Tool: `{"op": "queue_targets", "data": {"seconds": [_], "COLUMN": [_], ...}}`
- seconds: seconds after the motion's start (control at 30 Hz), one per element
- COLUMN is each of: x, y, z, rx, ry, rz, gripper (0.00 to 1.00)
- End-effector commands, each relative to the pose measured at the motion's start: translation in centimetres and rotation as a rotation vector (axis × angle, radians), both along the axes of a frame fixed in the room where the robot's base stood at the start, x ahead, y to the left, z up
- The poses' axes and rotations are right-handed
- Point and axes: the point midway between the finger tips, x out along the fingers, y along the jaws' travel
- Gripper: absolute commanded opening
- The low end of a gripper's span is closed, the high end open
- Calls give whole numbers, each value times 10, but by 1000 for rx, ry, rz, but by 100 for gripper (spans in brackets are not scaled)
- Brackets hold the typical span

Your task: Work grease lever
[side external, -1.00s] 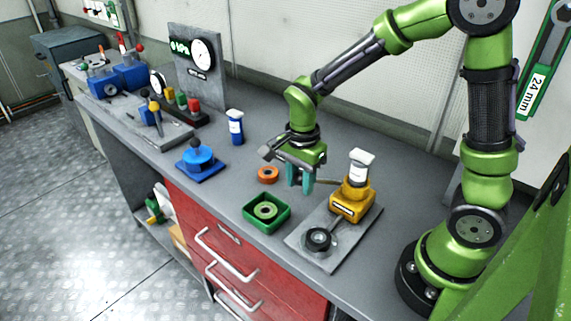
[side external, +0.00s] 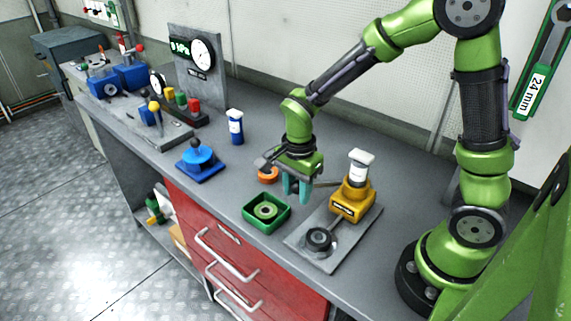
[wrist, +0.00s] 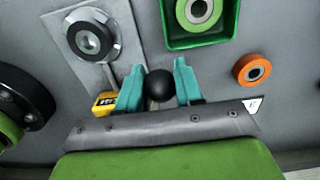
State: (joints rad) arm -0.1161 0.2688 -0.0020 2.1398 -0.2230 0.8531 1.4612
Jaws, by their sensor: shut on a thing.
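The yellow grease pump (side external: 352,203) stands upright on a grey plate (side external: 305,247) and carries a clear, white-capped container (side external: 360,165). Its thin lever (side external: 327,184) reaches left from the pump to my gripper. My gripper (side external: 297,194) points down with its teal fingers on the lever's end, left of the pump. In the wrist view the black ball knob (wrist: 159,85) sits between the two fingertips, and my gripper is shut on it. Part of the pump body (wrist: 104,103) shows beside the left finger; the lever's rod is mostly hidden there.
A round black fitting (side external: 319,239) sits on the plate's front. A green tray (side external: 249,223) holding a ring and an orange ring (side external: 268,175) lie close left of my gripper. A blue-and-white bottle (side external: 235,128) and a blue round device (side external: 200,158) stand farther left.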

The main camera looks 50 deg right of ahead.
Motion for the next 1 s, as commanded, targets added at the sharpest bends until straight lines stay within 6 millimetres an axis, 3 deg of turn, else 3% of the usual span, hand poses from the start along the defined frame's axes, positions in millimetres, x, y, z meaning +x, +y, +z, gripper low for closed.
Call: {"op": "queue_targets", "data": {"seconds": [0.6,1.0], "x": [0,1], "y": [5,2], "z": [-20,-10], "rx": [1,-1], "ry": [1,-3], "rz": [2,-1], "gripper": [14,14]}}
